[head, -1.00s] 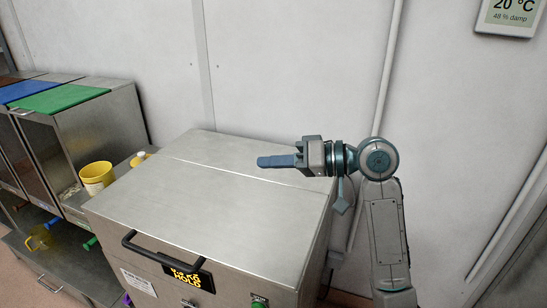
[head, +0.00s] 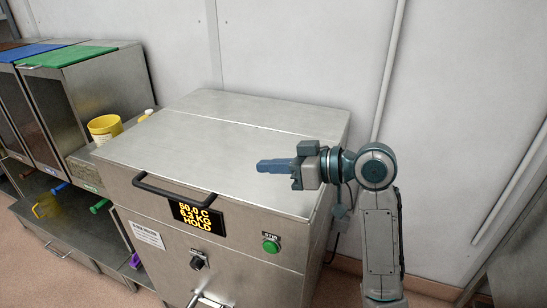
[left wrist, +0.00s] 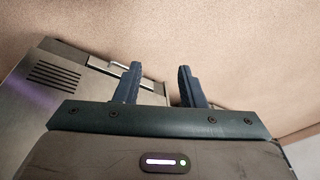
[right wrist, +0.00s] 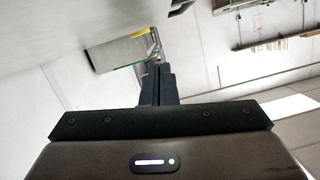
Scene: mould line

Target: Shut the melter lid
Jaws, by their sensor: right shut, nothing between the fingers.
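The melter (head: 180,248) is a steel cabinet. Its flat steel lid (head: 200,145) lies down level on top, with no gap seen along its front edge. A dark bar handle (head: 172,190) sits at the lid's front edge. My right gripper (head: 262,166) is shut and empty, over the right part of the lid and pointing left; whether it touches the lid I cannot tell. Its closed fingers also show in the right wrist view (right wrist: 159,70). My left gripper (left wrist: 160,68) is open and empty in the left wrist view; it is out of the head view.
The melter's front has a lit display (head: 196,217), a green button (head: 271,246) and a black knob (head: 199,260). Steel bins with coloured lids (head: 65,56) and a yellow tub (head: 104,128) stand on the left. A plain wall is behind. The floor at right is clear.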

